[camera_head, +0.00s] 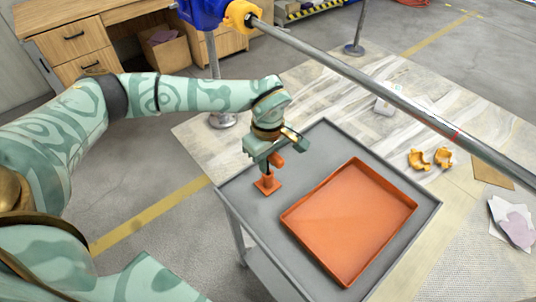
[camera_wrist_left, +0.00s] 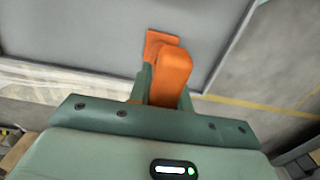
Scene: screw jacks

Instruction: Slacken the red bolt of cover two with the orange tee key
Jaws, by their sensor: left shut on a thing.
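The orange tee key (camera_head: 276,159) is upright in the head view, its handle between the fingers of my left gripper (camera_head: 268,162). The gripper is shut on it. The key's lower end is at a small orange square-based stand (camera_head: 267,185) on the grey cart top; whether it is still inside the stand I cannot tell. In the left wrist view the orange handle (camera_wrist_left: 172,78) fills the space between the fingers, with the orange stand (camera_wrist_left: 158,42) behind it. Cover two and its red bolt cannot be made out. My right gripper is not in view.
An orange tray (camera_head: 350,222) lies on the grey cart (camera_head: 240,203), right of the stand. A long metal pole (camera_head: 390,92) with a blue and yellow fitting (camera_head: 238,13) crosses above. Orange-yellow pieces (camera_head: 430,159) and papers lie on the floor beyond.

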